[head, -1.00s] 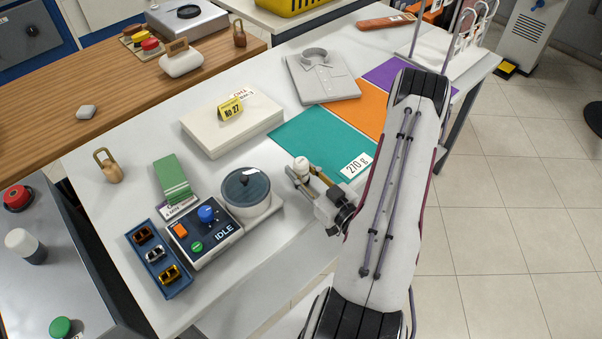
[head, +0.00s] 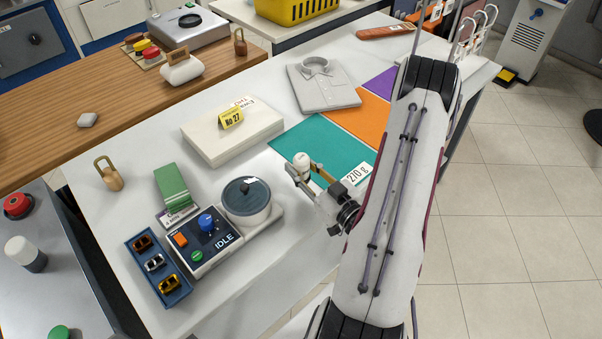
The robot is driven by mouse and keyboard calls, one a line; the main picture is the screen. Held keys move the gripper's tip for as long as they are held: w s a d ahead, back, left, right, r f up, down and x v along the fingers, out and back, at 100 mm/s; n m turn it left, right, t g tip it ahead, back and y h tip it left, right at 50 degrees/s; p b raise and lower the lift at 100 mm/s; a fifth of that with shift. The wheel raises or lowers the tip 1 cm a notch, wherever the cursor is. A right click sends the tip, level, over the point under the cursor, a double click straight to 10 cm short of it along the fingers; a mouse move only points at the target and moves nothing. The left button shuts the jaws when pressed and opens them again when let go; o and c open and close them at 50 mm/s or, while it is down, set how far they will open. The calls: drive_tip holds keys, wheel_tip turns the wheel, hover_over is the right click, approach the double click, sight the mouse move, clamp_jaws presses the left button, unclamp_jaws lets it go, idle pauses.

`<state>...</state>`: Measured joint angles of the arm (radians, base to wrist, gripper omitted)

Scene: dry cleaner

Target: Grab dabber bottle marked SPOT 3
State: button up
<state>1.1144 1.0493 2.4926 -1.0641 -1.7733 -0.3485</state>
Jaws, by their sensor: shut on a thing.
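My gripper (head: 312,180) is shut on a small white bottle (head: 302,161) with a pale rounded top, a likely dabber bottle. It holds the bottle near the front edge of the teal mat, to the right of the round lidded pot. The jaws hide the lower part of the bottle, and no SPOT 3 mark can be read. I cannot tell whether the bottle touches the table.
The white table (head: 250,290) carries a control box (head: 205,243) marked IDLE, the lidded pot (head: 247,207), a blue tray (head: 158,270), a white box (head: 232,135) and a folded shirt (head: 322,88). A tan padlock-shaped weight (head: 109,174) stands at left.

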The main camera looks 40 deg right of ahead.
sight(301, 156)
drive_tip(key=shift+r, duration=2.6)
